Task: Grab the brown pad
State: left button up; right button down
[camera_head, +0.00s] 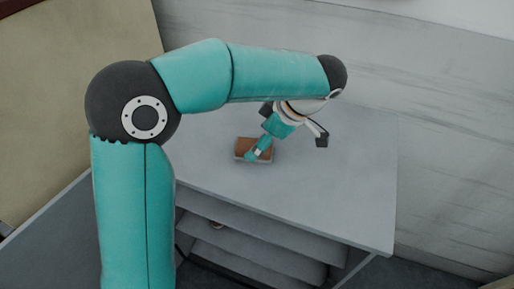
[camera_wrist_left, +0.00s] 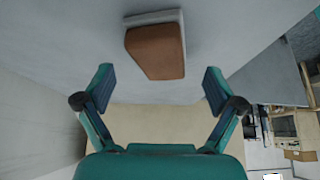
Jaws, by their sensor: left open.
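The brown pad (camera_head: 244,146) lies on the grey tabletop, left of its middle in the head view. It is a small brown block with a pale edge, and it also shows in the left wrist view (camera_wrist_left: 156,52) at the upper middle. My left gripper (camera_head: 259,150) reaches down over the pad and hides part of it in the head view. In the left wrist view my left gripper (camera_wrist_left: 158,79) has its fingers spread wide, with nothing between the tips. The pad appears just beyond the fingertips; contact cannot be told. My right gripper is not in view.
The grey table (camera_head: 340,190) is otherwise clear, with free room to the right of the pad. Shelves (camera_head: 255,240) sit under its front edge. A pale wall (camera_head: 430,110) stands behind. A tan panel (camera_head: 70,90) stands at the left.

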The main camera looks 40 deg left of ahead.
aim_at(243, 144)
pick_arm(q)
jog(key=shift+x, duration=1.5)
jog(key=c, duration=1.3)
